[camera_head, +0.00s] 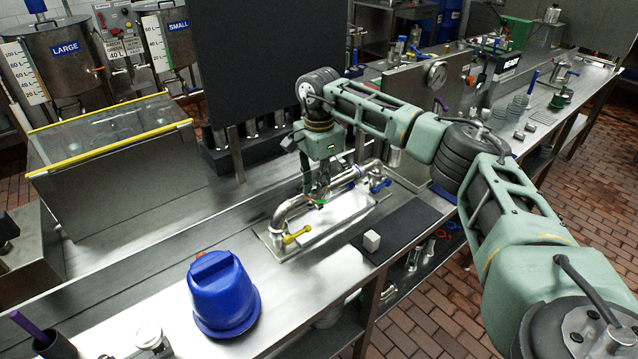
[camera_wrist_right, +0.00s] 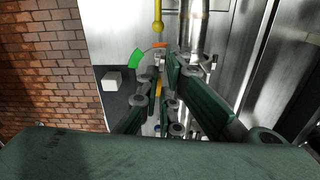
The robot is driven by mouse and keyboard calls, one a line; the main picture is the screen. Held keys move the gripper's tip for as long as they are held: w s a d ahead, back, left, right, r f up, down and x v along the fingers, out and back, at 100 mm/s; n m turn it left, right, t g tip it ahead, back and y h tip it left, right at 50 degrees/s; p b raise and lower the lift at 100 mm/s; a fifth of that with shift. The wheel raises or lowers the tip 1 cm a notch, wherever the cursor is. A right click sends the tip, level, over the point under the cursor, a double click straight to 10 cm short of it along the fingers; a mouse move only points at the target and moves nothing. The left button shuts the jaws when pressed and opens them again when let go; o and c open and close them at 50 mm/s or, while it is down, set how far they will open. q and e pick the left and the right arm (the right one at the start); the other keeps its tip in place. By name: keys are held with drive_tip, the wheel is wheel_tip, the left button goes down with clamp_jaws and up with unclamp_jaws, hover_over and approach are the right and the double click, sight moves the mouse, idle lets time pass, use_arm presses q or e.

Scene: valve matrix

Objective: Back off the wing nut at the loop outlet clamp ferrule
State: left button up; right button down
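A bent steel pipe loop (camera_head: 283,213) stands on a steel tray (camera_head: 352,208) on the bench, with a yellow valve handle (camera_head: 297,236) at its near end and a blue handle (camera_head: 381,186) at its far end. My right gripper (camera_head: 322,193) points down at the pipe's middle. In the right wrist view its fingertips (camera_wrist_right: 163,73) flank a small grey clamp part beside an orange-red ring (camera_wrist_right: 160,45) and a green tag (camera_wrist_right: 136,59). The fingers hide most of the clamp, so the wing nut and any grip on it are unclear. My left gripper is out of view.
A blue domed container (camera_head: 222,296) stands nearer on the bench. A dark upright panel (camera_head: 268,70) rises behind. A clear-lidded tank (camera_head: 110,140) is at left.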

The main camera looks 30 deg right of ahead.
drive_tip(key=shift+n, duration=0.3)
drive_tip(key=c, duration=1.9)
unclamp_jaws()
drive_tip(key=shift+c, duration=0.2)
wheel_tip(320, 180, up, 12)
